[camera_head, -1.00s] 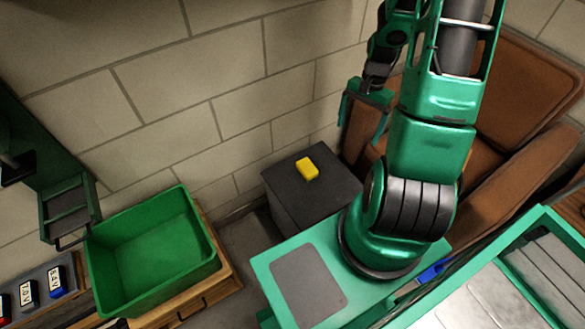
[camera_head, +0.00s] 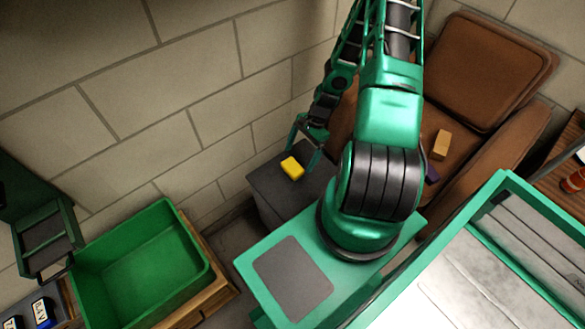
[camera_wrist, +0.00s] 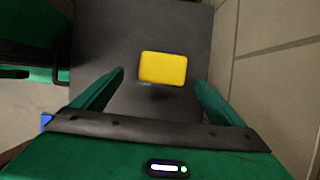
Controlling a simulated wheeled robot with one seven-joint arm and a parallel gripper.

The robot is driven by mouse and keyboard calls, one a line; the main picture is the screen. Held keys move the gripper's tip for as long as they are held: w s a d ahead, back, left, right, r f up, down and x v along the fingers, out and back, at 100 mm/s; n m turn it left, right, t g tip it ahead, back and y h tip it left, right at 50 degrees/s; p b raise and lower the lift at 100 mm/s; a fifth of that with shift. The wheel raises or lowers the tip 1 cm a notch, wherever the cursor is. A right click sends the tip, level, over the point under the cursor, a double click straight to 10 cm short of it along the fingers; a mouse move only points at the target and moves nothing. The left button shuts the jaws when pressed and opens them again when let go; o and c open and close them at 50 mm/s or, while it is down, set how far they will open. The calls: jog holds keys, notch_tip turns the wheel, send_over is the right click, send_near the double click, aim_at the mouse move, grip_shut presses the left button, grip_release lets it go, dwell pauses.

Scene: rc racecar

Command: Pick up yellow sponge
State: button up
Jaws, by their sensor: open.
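The yellow sponge (camera_head: 292,168) is a small block on top of a dark grey box-shaped stand (camera_head: 262,185) against the wall. In the wrist view the sponge (camera_wrist: 163,68) lies just beyond the fingertips, roughly centred between them. My gripper (camera_head: 304,146) is open and empty, close to the sponge in the head view. Its two green fingers also show in the wrist view (camera_wrist: 160,80), one on each side, apart from the sponge.
A green bin (camera_head: 140,262) stands on a wooden cabinet at the left. A brown armchair (camera_head: 480,75) is behind my arm, with a tan block (camera_head: 441,145) on it. A block wall (camera_head: 190,95) rises behind the stand.

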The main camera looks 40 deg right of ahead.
aim_at(292, 166)
jog(key=shift+w+a+x, duration=0.15)
jog(key=shift+x, duration=1.55)
jog(key=shift+w+a+x, duration=0.15)
jog(key=shift+x, duration=1.55)
jog(key=shift+r, duration=0.2)
jog(key=c, duration=1.1)
